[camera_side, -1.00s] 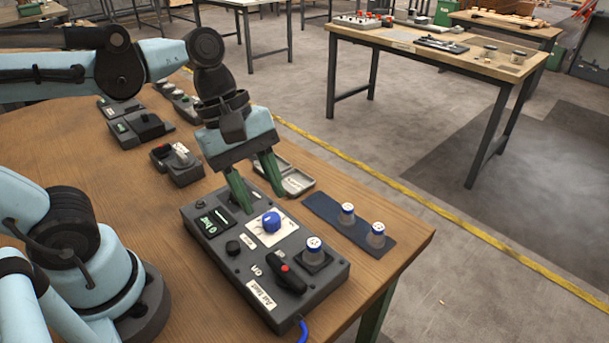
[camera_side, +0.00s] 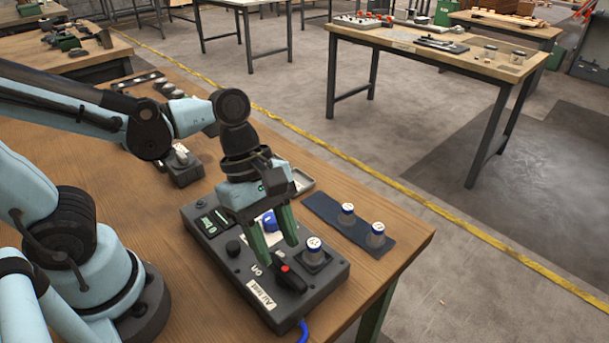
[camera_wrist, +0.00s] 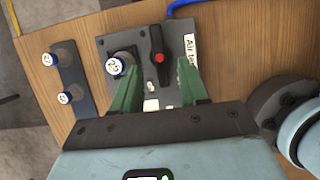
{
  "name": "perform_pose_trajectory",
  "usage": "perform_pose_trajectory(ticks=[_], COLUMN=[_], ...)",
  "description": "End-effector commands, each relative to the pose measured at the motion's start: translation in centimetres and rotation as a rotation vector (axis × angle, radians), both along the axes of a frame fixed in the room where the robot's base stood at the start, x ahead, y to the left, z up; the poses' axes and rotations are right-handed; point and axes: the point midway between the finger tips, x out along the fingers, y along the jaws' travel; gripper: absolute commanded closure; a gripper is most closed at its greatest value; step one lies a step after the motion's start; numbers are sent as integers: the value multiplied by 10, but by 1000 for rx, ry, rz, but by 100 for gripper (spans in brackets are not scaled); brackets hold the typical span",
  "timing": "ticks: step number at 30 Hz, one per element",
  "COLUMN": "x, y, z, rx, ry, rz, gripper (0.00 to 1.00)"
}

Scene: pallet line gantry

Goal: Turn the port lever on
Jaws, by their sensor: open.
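The port lever (camera_side: 290,279) is a black handle with a red spot, mounted near the front end of a dark control panel (camera_side: 228,271). It also shows in the wrist view (camera_wrist: 157,40), its handle running up the picture from the red spot. My gripper (camera_side: 279,252) is open with its green fingers pointing down, just above and behind the lever. In the wrist view my gripper (camera_wrist: 158,65) has its fingertips on either side of the red-spot end, apart from the lever. Contact is not visible. Part of the panel's middle is hidden behind the fingers.
A blue-capped vial (camera_side: 314,246) stands on the panel beside the lever. A blue knob (camera_side: 270,222) is partly hidden behind my gripper. A dark mat (camera_side: 324,209) with two more capped vials lies to the right. A blue cable (camera_side: 303,331) leaves the panel's front.

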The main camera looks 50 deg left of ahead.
Motion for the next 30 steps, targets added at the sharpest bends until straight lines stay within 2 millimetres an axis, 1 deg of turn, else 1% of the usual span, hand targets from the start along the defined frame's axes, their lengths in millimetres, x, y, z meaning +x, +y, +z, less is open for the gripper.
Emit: perform_pose_trajectory(ticks=[6,12,18,26,30], x=[0,0,0,0,0], y=[-9,-14,-16,-16,-16], z=[-21,-33,-38,-39,-39], rx=[0,0,0,0,0], ry=[-2,-1,-1,-1,-1], rz=[-1,0,0,0,0], gripper=[56,56,56,56,78])
